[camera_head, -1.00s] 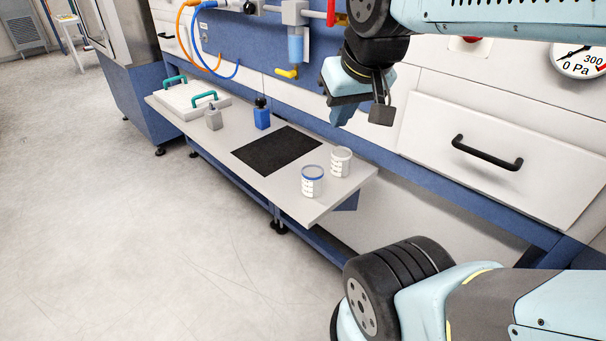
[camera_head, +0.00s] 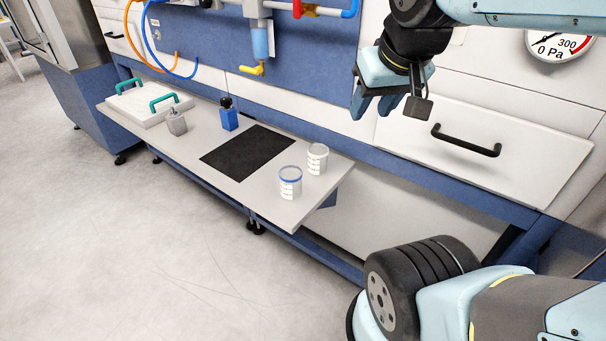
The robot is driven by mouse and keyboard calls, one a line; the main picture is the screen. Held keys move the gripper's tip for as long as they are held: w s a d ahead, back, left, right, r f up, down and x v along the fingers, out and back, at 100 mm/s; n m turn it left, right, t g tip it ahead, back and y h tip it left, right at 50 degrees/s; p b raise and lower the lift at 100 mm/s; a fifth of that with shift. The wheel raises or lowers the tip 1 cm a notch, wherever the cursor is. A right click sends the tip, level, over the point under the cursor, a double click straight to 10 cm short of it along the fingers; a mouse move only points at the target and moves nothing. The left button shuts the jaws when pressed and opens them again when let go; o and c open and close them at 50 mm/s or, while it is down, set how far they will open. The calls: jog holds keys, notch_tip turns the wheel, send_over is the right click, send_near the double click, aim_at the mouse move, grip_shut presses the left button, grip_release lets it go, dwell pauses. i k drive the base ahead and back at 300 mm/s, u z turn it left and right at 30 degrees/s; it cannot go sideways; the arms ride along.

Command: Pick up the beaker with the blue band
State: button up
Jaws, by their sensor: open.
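The beaker with the blue band (camera_head: 290,183) stands upright near the front right end of the grey bench shelf (camera_head: 262,212). Its blue band runs around the rim, and white markings show on its side. A second beaker (camera_head: 317,159) with a pale rim stands just behind it to the right. My gripper (camera_head: 372,108) hangs above and to the right of both beakers, clear of them, fingers pointing down. It is open and empty.
A black mat (camera_head: 246,152) lies left of the beakers. A drawer with a black handle (camera_head: 466,141) is at the right. Floor in front is clear.

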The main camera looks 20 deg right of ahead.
aim_at(290, 176)
jog(key=z, duration=0.15)
jog(key=k, duration=1.95)
jog(key=u, duration=0.25)
jog(key=i, duration=1.65)
